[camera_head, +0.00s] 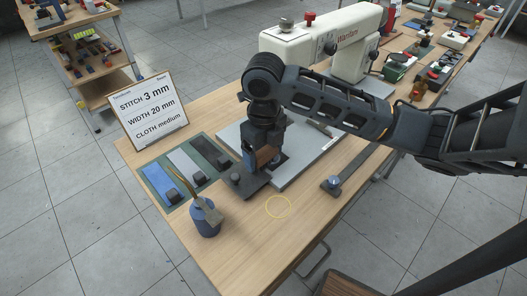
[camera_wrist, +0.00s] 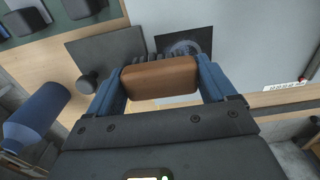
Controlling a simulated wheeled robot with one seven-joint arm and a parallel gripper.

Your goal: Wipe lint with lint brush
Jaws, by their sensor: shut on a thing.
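My gripper (camera_wrist: 160,85) is shut on a brown wooden block (camera_wrist: 160,78), which looks like the lint brush; dark tufts show along its far edge in the wrist view. In the head view the brush (camera_head: 265,156) is partly hidden behind my gripper (camera_head: 262,150), low over the near end of the sewing machine's grey base (camera_head: 300,168). A black square recess (camera_wrist: 200,38) with a grey round part lies just beyond the brush. I cannot make out separate lint or tell whether the brush touches the surface. The dark flat plate (camera_head: 249,186) with a knob lies beside it.
A blue pot (camera_head: 207,222) stands at the table's front left. A mat (camera_head: 168,183) with cloth swatches and dark blocks lies behind it, below a sign (camera_head: 148,108). The white sewing machine (camera_head: 352,48) stands behind. A yellow ring (camera_head: 278,207) marks bare tabletop.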

